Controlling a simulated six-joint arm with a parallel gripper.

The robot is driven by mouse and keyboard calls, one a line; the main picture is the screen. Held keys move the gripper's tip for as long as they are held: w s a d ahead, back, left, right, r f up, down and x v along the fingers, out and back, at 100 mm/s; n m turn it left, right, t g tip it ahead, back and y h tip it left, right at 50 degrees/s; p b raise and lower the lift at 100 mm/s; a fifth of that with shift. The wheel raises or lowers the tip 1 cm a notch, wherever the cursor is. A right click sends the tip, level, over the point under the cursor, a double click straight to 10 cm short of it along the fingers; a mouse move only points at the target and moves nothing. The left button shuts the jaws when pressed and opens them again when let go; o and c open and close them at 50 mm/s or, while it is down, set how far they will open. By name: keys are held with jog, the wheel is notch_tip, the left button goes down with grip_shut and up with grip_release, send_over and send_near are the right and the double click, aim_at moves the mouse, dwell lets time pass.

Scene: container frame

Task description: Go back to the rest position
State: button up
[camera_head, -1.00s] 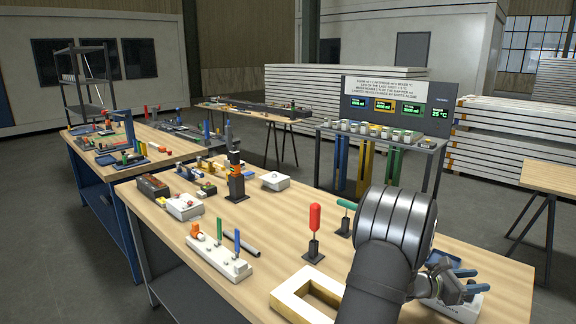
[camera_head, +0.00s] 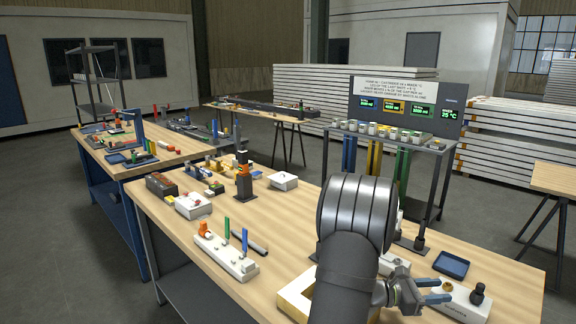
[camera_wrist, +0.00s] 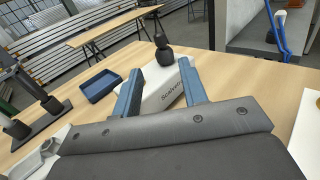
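My gripper (camera_head: 436,291) is at the right front of the main workbench (camera_head: 270,275), reaching out from my dark arm. In the wrist view my gripper (camera_wrist: 161,88) shows two blue fingers spread apart, with nothing clasped between them. A white box (camera_head: 462,302) with a dark knob stands just beyond the fingertips. It also shows in the wrist view (camera_wrist: 160,90), with printed lettering, partly hidden by the fingers. I cannot tell whether a finger touches it. My arm covers part of the bench's middle.
A blue tray (camera_head: 451,264) lies behind the white box. A pale square frame (camera_head: 294,298) lies partly behind my arm. A white rack (camera_head: 226,257) with coloured pieces stands to the left. A dark upright post (camera_head: 420,238) stands behind the gripper. Bare wood lies left of my arm.

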send_near(481, 284)
jog(key=d, duration=0.6)
jog(key=d+f, duration=0.1)
jog(key=d, duration=0.3)
jog(key=shift+s, duration=0.1)
notch_tip(481, 284, up, 3)
jog(key=shift+r, duration=0.1)
jog(key=a, duration=1.8)
jog(key=s+r+m+g+y, duration=0.1)
jog(key=s+m+y, duration=0.1)
jog(key=s+m, duration=0.2)
jog(key=s+a+r+m+g+y, duration=0.1)
jog(key=s+m+y, duration=0.1)
jog(key=s+m, duration=0.2)
jog(key=s+a+r+m+g+y, duration=0.1)
jog(key=s+m+g+y, duration=0.1)
jog(key=s+m, duration=0.2)
jog(key=shift+s+a+r+y, duration=0.1)
jog(key=shift+s+r+y, duration=0.1)
jog(key=shift+s, duration=0.45)
jog(key=shift+s+r+y, duration=0.1)
jog(key=shift+s+r, duration=0.1)
jog(key=shift+s, duration=0.4)
jog(key=shift+s+a+m+y, duration=0.55)
jog(key=shift+s+m, duration=0.15)
jog(key=shift+s, duration=0.1)
jog(key=shift+o, duration=0.2)
